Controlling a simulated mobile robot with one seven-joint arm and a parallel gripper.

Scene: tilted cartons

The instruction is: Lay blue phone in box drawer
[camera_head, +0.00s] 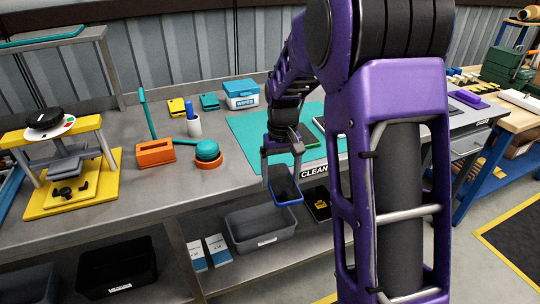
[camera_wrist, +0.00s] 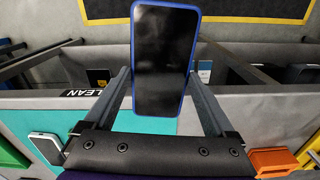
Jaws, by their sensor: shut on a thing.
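The blue phone (camera_wrist: 165,60) has a blue rim and a dark screen. In the wrist view it stands between my two fingers, its screen facing the camera. In the head view the phone (camera_head: 286,187) hangs tilted in front of the bench edge, above the lower shelf. My gripper (camera_head: 281,172) is shut on it; its fingers also show in the wrist view (camera_wrist: 162,95). Below the phone, a grey open bin (camera_head: 235,234) with a white label stands on the lower shelf. I cannot tell which container is the box drawer.
A black bin (camera_head: 84,274) stands on the lower shelf at left. A dark item with yellow marks (camera_head: 318,205) is right of the phone. The bench holds a teal mat (camera_head: 245,125), an orange block (camera_head: 155,153) and a wipes box (camera_head: 242,102). A pale-rimmed phone (camera_wrist: 46,147) lies lower left.

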